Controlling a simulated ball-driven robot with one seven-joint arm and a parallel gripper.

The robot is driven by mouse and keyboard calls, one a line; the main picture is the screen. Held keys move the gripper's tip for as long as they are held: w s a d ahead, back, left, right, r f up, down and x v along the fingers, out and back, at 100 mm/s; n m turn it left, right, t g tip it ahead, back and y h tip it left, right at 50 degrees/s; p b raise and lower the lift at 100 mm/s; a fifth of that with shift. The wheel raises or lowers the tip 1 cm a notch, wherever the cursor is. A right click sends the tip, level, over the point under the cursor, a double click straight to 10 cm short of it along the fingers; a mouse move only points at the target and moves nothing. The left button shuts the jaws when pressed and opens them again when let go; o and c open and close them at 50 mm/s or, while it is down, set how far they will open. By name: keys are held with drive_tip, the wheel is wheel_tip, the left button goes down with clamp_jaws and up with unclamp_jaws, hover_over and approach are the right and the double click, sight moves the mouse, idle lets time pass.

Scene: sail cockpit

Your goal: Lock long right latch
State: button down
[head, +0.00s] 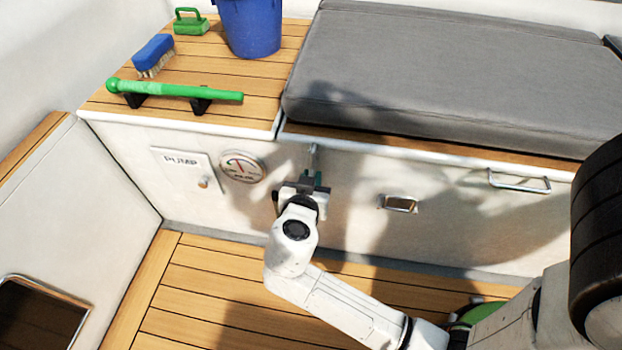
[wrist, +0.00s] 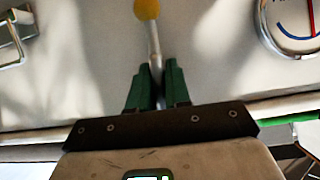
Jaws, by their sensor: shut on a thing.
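The long latch shows in the wrist view as a slim metal rod (wrist: 153,38) with a yellow knob (wrist: 147,9) at its end, against the white locker front. My gripper (wrist: 157,75) has its green fingers shut around the rod, below the knob in that picture. In the head view my gripper (head: 303,187) is at the locker front, just below the seat edge. A small metal piece of the latch (head: 313,152) shows above it there; the rest is hidden behind my gripper.
A round gauge (head: 243,167) and a PUMP panel (head: 187,170) lie left of my gripper. A metal recessed latch (head: 398,203) and a chrome handle (head: 519,180) lie right. A grey cushion (head: 450,75) covers the seat above. The wooden floor (head: 200,290) has free room.

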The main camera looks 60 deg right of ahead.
drive_tip(key=c, duration=1.2)
unclamp_jaws()
drive_tip(key=shift+o, duration=0.2)
drive_tip(key=p+v, duration=0.3)
drive_tip(key=v, duration=0.7)
drive_tip(key=shift+s+a+r, duration=0.2)
drive_tip(key=shift+a, duration=0.15)
drive_tip(key=s+a+f+n+g+y, duration=0.2)
drive_tip(key=s+f+n+g+y, duration=0.2)
drive_tip(key=s+f+n+y, duration=0.75)
wheel_tip(320, 180, up, 35)
drive_tip(key=w+n+y+p, duration=0.1)
drive_tip(key=n+p, duration=0.1)
drive_tip(key=p, duration=3.2)
drive_tip(key=shift+r+p, duration=0.2)
drive_tip(key=shift+p, duration=0.1)
